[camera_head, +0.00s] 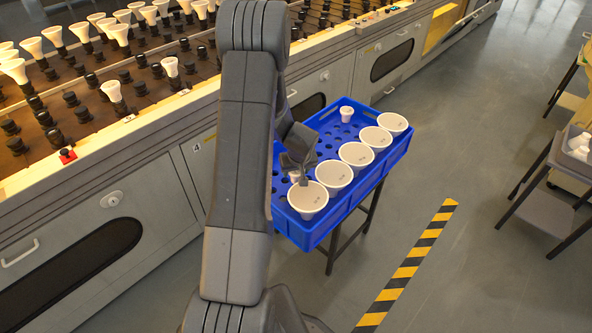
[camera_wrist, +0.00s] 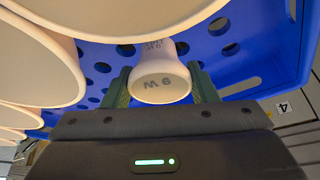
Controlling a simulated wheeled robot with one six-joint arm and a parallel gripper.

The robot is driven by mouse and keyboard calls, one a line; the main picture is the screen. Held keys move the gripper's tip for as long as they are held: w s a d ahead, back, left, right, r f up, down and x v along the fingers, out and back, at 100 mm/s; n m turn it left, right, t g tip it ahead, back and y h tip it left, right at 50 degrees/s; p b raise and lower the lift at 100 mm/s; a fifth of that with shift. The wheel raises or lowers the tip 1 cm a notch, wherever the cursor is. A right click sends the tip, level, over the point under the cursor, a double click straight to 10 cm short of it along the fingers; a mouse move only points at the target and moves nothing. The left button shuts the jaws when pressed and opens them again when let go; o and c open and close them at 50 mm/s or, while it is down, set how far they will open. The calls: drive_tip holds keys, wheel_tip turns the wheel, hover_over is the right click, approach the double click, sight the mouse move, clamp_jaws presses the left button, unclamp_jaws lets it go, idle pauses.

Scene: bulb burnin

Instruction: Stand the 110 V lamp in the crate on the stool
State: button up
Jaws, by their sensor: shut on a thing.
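My gripper (camera_head: 297,168) is over the near left part of the blue crate (camera_head: 312,239), which rests on a dark-legged stool (camera_head: 370,213). It is shut on a small white lamp (camera_head: 294,176).
Several large white lamps (camera_head: 356,154) stand along the crate's right side, one close beside my gripper. Another small lamp (camera_head: 346,113) stands at the far end. Holes between are empty. The burn-in rack (camera_head: 110,85) with lamps and sockets is at left. A shelf cart (camera_head: 558,185) is at right.

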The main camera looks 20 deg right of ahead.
drive_tip(key=shift+f, duration=0.25)
drive_tip(key=shift+f+b, duration=0.35)
drive_tip(key=shift+b, duration=0.3)
drive_tip(key=shift+f+b, duration=0.7)
drive_tip(key=shift+b, duration=0.05)
drive_tip(key=o, duration=1.1)
drive_tip(key=shift+c, duration=0.2)
drive_tip(key=shift+r, duration=0.1)
drive_tip(key=p+v, duration=0.2)
drive_tip(key=v, duration=1.1)
drive_tip(key=shift+s+r, duration=0.15)
drive_tip(key=shift+r, duration=0.15)
